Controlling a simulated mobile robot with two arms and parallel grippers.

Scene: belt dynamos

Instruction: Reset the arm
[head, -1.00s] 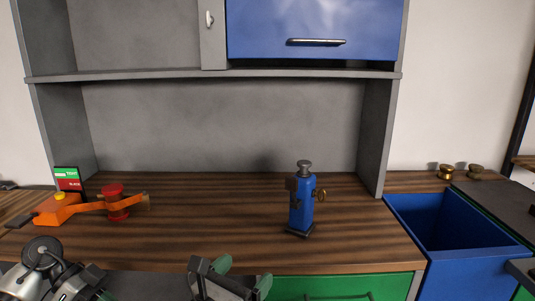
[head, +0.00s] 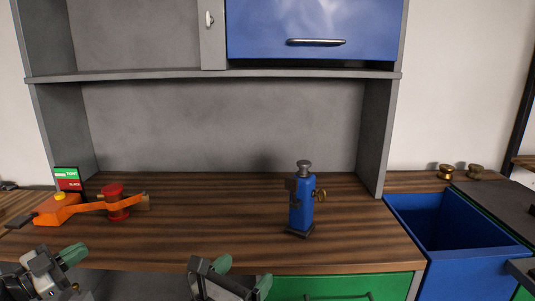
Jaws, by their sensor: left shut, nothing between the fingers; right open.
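My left gripper (head: 72,256) is at the lower left, at the front edge of the wooden worktop (head: 220,215). Its green-tipped fingers are together with nothing between them. My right gripper (head: 240,281) is at the bottom centre, in front of the worktop edge. Its two green fingertips are apart and nothing is between them. Both arms are cut off by the lower picture edge. Neither gripper touches anything on the worktop.
A blue device (head: 301,205) stands upright right of centre. An orange tool (head: 60,209) with a red spool-like part (head: 117,203) lies at left, by a small green-red display (head: 67,178). A blue bin (head: 455,235) is at right. The worktop's middle is clear.

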